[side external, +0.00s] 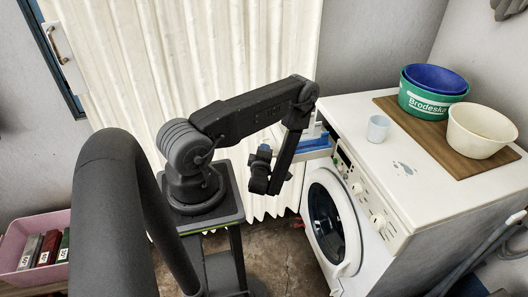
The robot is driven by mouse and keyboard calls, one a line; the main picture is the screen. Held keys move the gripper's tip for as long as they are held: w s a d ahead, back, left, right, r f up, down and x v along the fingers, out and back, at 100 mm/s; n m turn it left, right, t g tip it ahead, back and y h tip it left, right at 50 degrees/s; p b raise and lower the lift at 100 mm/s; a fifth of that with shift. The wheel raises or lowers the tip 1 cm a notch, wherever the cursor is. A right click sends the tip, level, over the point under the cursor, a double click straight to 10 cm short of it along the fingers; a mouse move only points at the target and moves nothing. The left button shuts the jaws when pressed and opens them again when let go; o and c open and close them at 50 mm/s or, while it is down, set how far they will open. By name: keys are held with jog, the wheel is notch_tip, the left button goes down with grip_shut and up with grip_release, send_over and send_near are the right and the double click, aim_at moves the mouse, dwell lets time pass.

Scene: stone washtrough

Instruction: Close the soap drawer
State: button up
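The soap drawer (318,146) sticks out from the upper left of the washing machine's (335,215) front. It is pulled open, and its blue inside shows. My forearm hangs down just left of the drawer and covers part of the view there. My gripper (264,154) is at the folded wrist end of my arm, left of the drawer, with a gap in the picture between them. Its fingers are too small and dark to make out, so I cannot tell if it is open or shut. I see nothing held.
On the machine's top stand a white cup (378,128), and a wooden board (437,136) with stacked green and blue basins (432,97) and a cream bowl (481,131). The round door (327,221) is below the drawer. A pink crate (42,230) stands far left.

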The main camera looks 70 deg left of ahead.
aim_at(302, 148)
grip_shut()
jog(key=w, duration=1.4)
jog(key=shift+w, duration=0.3)
jog(key=shift+o, duration=2.3)
grip_release()
jog(key=shift+d, duration=0.1)
